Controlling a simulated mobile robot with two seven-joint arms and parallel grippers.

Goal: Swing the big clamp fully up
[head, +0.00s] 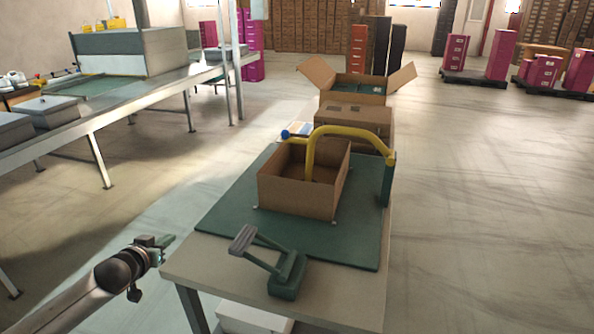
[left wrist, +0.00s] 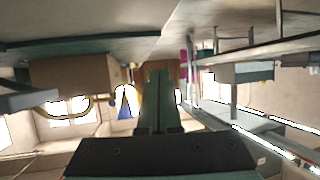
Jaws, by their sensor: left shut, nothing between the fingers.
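The big clamp (head: 348,131) is a thick yellow bar hinged at a dark green post (head: 387,184) on the table's right side. It lies across an open cardboard box (head: 300,196), and its bent end reaches down into the box. A blue knob (head: 285,134) sticks out at its left, beyond the box's far left corner. My left gripper (head: 172,240) is shut and empty, off the table's left side, well apart from the clamp. In the left wrist view its fingers (left wrist: 157,75) are together, and the blue knob (left wrist: 113,103) shows beyond them. My right gripper is not in view.
The box sits on a green mat (head: 222,213) on the table. A green and grey lever device (head: 287,275) stands at the table's near edge. Another open carton (head: 352,84) stands behind. A conveyor (head: 150,100) runs at the left. Floor between conveyor and table is clear.

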